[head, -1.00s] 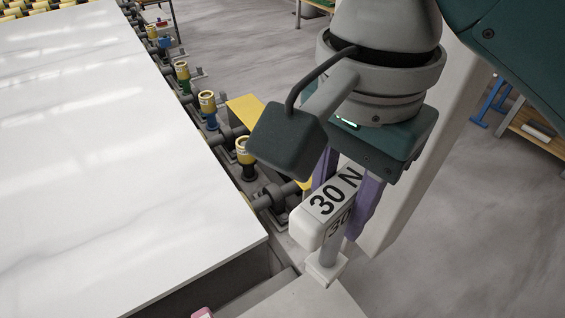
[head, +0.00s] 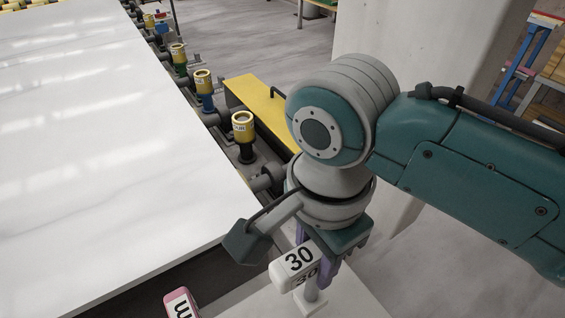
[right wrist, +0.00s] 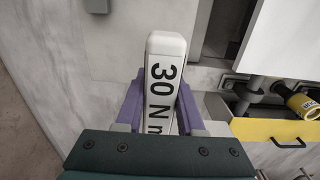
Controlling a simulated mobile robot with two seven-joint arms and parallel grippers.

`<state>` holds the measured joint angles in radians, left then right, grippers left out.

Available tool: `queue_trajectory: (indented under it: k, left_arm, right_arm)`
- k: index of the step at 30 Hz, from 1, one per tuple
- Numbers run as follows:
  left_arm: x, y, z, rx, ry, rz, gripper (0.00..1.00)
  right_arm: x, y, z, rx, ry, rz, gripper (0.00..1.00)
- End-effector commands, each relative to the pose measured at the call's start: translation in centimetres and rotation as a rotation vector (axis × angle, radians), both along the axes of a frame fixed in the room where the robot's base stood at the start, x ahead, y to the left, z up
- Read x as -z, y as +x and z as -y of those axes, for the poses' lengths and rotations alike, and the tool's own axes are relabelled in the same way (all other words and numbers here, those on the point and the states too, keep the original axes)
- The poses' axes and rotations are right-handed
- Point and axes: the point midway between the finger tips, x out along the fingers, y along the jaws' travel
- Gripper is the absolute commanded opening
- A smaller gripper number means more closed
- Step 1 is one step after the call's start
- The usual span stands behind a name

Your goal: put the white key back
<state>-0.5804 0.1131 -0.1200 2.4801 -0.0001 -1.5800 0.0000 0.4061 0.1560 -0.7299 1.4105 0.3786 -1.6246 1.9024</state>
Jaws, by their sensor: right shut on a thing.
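The white key (head: 297,262) is a white block marked "30" in black, with a pale stem and small square foot below it. In the right wrist view the white key (right wrist: 164,85) reads "30 N m" and lies between the purple fingers. My right gripper (head: 318,262) is shut on it, beside the near corner of the stone slab. The foot is over a pale surface; I cannot tell whether it touches. My left gripper is not in view.
The white stone slab (head: 110,140) fills the left. Yellow-topped fittings (head: 243,128) line its right edge. A pink key (head: 181,303) stands at the bottom, left of the white key. A yellow box (head: 262,108) lies behind my gripper.

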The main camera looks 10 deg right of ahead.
Motion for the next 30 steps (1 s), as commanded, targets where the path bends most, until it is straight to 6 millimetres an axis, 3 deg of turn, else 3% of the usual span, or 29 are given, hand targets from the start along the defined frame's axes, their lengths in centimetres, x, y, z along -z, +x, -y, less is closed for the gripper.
queue_trajectory:
  k: [9, 22, 23, 30]
  left_arm:
    - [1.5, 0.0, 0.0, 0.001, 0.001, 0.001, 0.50]
    - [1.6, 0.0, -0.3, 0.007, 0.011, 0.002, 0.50]
    - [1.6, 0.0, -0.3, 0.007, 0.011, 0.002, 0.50]
    - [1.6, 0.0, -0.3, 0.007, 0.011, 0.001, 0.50]
  right_arm:
    - [4.0, 0.0, -0.1, -0.001, 0.001, 0.000, 0.00]
    - [4.6, 0.0, -0.1, -0.001, 0.002, 0.002, 0.00]
    - [4.7, 0.0, 0.0, -0.001, 0.001, 0.001, 0.38]
    - [4.6, 0.0, 0.0, -0.001, 0.001, 0.001, 0.65]
